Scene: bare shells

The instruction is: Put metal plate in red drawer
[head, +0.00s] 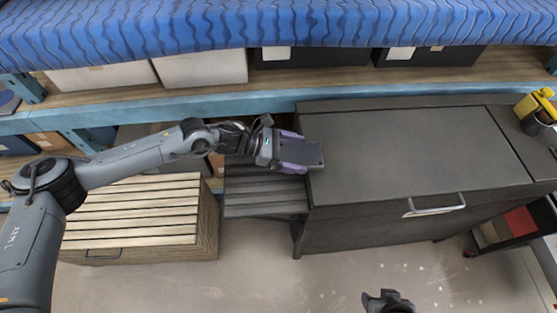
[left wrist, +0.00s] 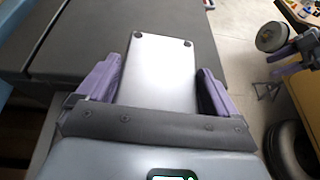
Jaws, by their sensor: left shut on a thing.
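My left gripper (head: 300,154) has purple fingers and is shut on a flat grey metal plate (head: 303,154), above the left edge of the dark grey cabinet. In the left wrist view the metal plate (left wrist: 165,75) lies between the two purple fingers (left wrist: 157,90), pointing away, with two dark round spots at its far corners. A red panel (head: 519,222) shows at the right, low in a dark unit beyond the cabinet; I cannot tell if it is a drawer. A dark part of my right arm shows at the bottom; its fingers cannot be made out.
The grey cabinet (head: 410,150) has a flat, clear top and a front handle (head: 435,206). A dark slatted side shelf (head: 262,190) and a wooden slatted crate (head: 135,215) stand to its left. A yellow tool (head: 540,106) sits at the far right. A blue-covered shelf (head: 270,25) runs along the back.

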